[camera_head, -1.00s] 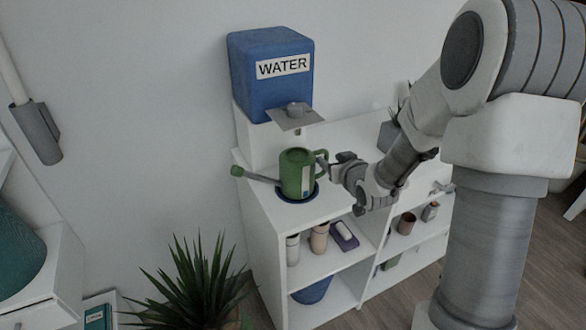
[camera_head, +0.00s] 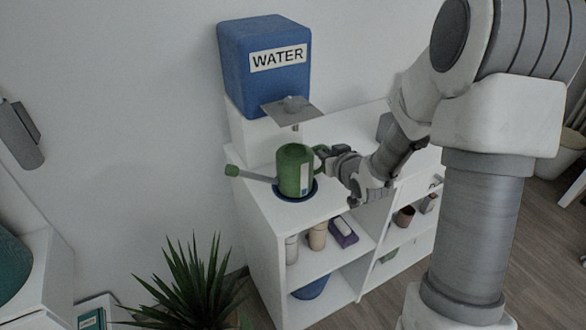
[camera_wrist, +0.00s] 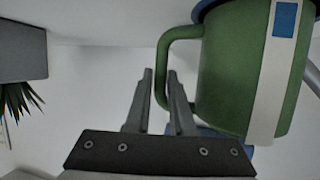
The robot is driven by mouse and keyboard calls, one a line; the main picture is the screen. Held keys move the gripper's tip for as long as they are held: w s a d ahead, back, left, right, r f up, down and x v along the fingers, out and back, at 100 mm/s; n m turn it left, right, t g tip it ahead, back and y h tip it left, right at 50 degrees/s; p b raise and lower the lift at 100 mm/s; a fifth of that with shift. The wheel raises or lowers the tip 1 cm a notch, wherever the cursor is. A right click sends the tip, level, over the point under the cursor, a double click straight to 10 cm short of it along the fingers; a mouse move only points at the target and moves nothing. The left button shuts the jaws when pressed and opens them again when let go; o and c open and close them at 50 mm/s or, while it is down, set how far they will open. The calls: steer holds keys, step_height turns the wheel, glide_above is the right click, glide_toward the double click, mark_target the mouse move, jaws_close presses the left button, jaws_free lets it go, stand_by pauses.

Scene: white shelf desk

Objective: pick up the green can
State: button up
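The green can (camera_head: 294,170) is a watering can with a long grey spout pointing left and a handle on its right. It stands upright on a dark blue round base (camera_head: 312,194) on the white shelf desk's top, below the dispenser. In the wrist view the can (camera_wrist: 228,75) fills the upper right, with a white stripe and blue patch. My gripper (camera_wrist: 160,75) is at the handle (camera_wrist: 162,65), its two fingers apart, one on each side of the handle's upright part. I cannot tell whether either finger touches it. In the head view my gripper (camera_head: 328,155) is right of the can.
A blue WATER dispenser (camera_head: 266,68) with a grey plate and tap stands on a white block behind the can. A grey planter (camera_wrist: 22,52) is left in the wrist view. Cups and a purple item (camera_head: 343,233) sit on shelves below. A spiky plant (camera_head: 195,285) stands in front.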

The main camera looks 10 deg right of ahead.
jaws_close()
stand_by(1.0)
